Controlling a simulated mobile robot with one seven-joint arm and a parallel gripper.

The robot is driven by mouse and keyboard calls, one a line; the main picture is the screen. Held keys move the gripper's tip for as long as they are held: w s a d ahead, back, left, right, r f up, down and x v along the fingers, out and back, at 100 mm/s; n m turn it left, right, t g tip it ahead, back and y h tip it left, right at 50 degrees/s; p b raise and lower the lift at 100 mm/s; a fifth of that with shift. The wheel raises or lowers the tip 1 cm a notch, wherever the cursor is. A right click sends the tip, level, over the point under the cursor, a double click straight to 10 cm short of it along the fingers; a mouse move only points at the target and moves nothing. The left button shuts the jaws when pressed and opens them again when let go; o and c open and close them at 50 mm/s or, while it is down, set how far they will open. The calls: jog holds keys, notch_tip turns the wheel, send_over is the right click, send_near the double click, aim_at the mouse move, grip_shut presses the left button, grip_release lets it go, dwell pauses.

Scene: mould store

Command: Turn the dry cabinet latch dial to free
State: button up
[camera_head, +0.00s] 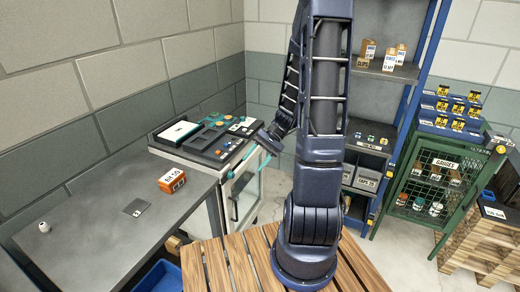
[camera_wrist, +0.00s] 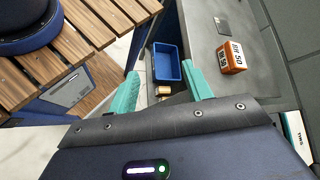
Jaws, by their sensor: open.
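A white-framed cabinet with a glass door (camera_head: 245,194), which looks like the dry cabinet, stands below a dark top at the end of the grey bench. I cannot make out a latch dial on it. My gripper (camera_head: 250,160) is in front of the cabinet's upper part, with its teal fingers pointing down and left. In the wrist view my gripper (camera_wrist: 160,70) is open and nothing is between its fingers. A small tan round knob-like thing (camera_wrist: 163,90) shows beyond the gap, lower by the bench; I cannot tell what it is.
The grey bench (camera_head: 90,215) carries an orange box (camera_head: 172,181), a small grey plate (camera_head: 136,207) and a white knob-shaped piece (camera_head: 44,227). A blue bin (camera_wrist: 167,63) stands low beside the bench. A slatted wooden top (camera_head: 235,262) is in front. A green cage cabinet (camera_head: 437,180) stands right.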

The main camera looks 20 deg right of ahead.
notch_tip(320, 180, up, 6)
jog(key=s+n+t+h, duration=0.1)
jog(key=s+n+h, duration=0.1)
jog(key=h, duration=0.2)
jog(key=shift+s+d+r+t, duration=0.2)
jog(key=shift+d+t, duration=0.1)
jog(key=shift+d, duration=0.1)
dwell(0.3)
jog(key=shift+f, duration=0.1)
notch_tip(320, 180, down, 6)
jog(key=w+m+g+y, duration=0.1)
jog(key=w+m+y, duration=0.1)
jog(key=y, duration=0.2)
jog(key=shift+w+a+g, duration=0.2)
jog(key=shift+a+g, duration=0.1)
jog(key=shift+a, duration=0.1)
dwell(0.7)
jog(key=shift+f, duration=0.1)
dwell(0.5)
